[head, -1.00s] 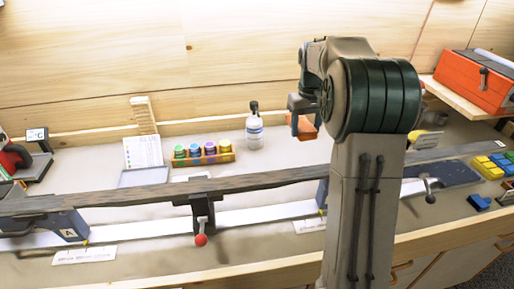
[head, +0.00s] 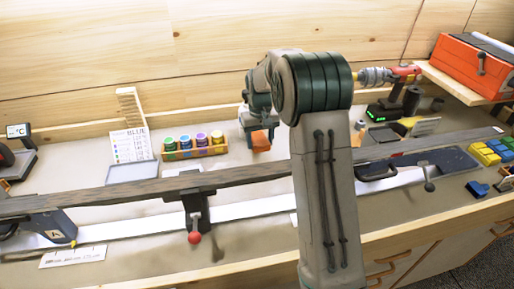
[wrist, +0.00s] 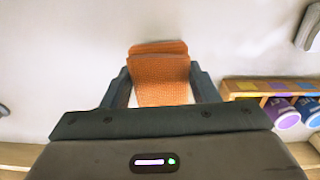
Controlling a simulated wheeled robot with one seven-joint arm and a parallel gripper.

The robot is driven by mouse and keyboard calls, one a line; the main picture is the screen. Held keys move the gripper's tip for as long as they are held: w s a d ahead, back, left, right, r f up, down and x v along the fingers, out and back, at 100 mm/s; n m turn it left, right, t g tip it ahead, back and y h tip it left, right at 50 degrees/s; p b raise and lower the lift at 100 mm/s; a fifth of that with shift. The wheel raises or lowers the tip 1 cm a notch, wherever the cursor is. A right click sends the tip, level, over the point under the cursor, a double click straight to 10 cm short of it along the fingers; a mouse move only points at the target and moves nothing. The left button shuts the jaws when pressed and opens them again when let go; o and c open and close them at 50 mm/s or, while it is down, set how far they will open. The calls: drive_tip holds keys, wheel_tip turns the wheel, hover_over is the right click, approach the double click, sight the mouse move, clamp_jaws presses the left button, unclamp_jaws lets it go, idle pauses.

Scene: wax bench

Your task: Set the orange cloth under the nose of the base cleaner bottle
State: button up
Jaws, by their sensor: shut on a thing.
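My gripper (head: 257,124) is low over the back of the bench, just right of the row of small wax bottles. It is shut on the orange cloth (head: 260,140), which hangs below the fingers. In the wrist view the folded cloth (wrist: 160,68) sits between the two fingers, with its loose end toward the top of the picture. The base cleaner bottle, white with a dark top in the earlier head frame, is not clearly visible now; my gripper and arm cover that area. I cannot tell the gap between cloth and bottle.
The wooden rack of colored wax bottles (head: 195,150) stands close left of my gripper. A long dark ski (head: 130,192) lies in front, held by a clamp with a red knob (head: 194,237). An orange toolbox (head: 475,68) and a drill (head: 390,76) are at the right.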

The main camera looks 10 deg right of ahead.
sight(257, 158)
drive_tip(key=shift+w+a+f, duration=0.15)
drive_tip(key=shift+a+f, duration=0.05)
drive_tip(key=shift+a, duration=0.2)
drive_tip(key=shift+a+f, duration=0.1)
drive_tip(key=shift+f, duration=0.2)
drive_tip(key=shift+f+p, duration=0.4)
drive_tip(key=shift+f, duration=1.4)
drive_tip(key=shift+f, duration=0.25)
drive_tip(key=o, duration=1)
drive_tip(key=shift+r, duration=0.1)
